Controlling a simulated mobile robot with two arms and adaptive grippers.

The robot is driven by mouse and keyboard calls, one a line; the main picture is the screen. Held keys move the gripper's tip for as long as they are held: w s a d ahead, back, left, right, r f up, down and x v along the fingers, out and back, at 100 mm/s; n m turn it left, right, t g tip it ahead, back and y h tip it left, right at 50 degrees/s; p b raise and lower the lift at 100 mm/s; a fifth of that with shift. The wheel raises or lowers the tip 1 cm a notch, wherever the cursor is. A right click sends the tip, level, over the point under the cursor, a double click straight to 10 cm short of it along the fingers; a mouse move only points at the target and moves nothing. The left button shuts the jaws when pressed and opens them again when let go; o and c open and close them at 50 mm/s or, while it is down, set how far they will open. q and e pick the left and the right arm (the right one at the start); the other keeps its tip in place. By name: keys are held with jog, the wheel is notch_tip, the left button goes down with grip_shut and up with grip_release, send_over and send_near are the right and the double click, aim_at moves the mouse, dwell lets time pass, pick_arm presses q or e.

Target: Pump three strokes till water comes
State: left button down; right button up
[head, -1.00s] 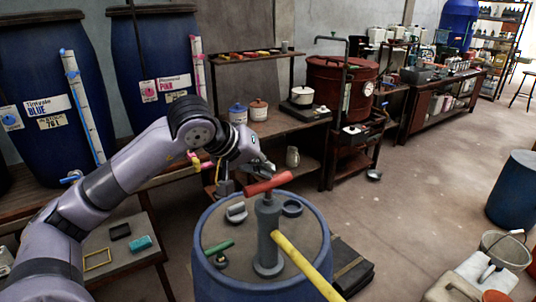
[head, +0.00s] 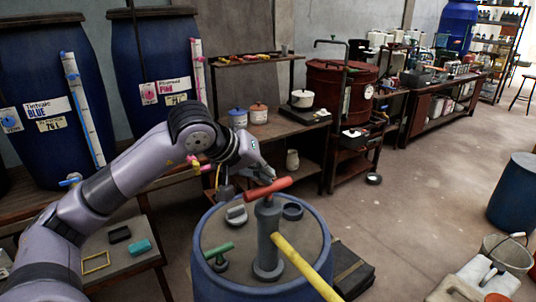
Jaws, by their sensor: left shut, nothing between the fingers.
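The hand pump (head: 267,238) is a grey upright cylinder on top of a blue drum (head: 215,278). Its red T-handle (head: 268,188) sits low, right at the top of the cylinder. A yellow spout (head: 300,262) slopes down to the right and meets the bottom edge of the picture; its end is not seen, and no water shows. My left gripper (head: 264,174) is shut and empty just above and behind the red handle, close to it; whether it touches cannot be told. My right gripper is not in view.
A green-handled tool (head: 218,249), a light grey piece (head: 236,215) and a dark ring (head: 292,211) lie on the drum lid. Big blue vats (head: 40,90) stand back left. A pail (head: 508,252) stands at right.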

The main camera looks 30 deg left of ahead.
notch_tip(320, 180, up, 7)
jog(key=p, duration=0.6)
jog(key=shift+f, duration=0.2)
dwell(0.5)
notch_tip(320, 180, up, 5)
jog(key=p, duration=0.5)
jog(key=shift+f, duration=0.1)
dwell(1.8)
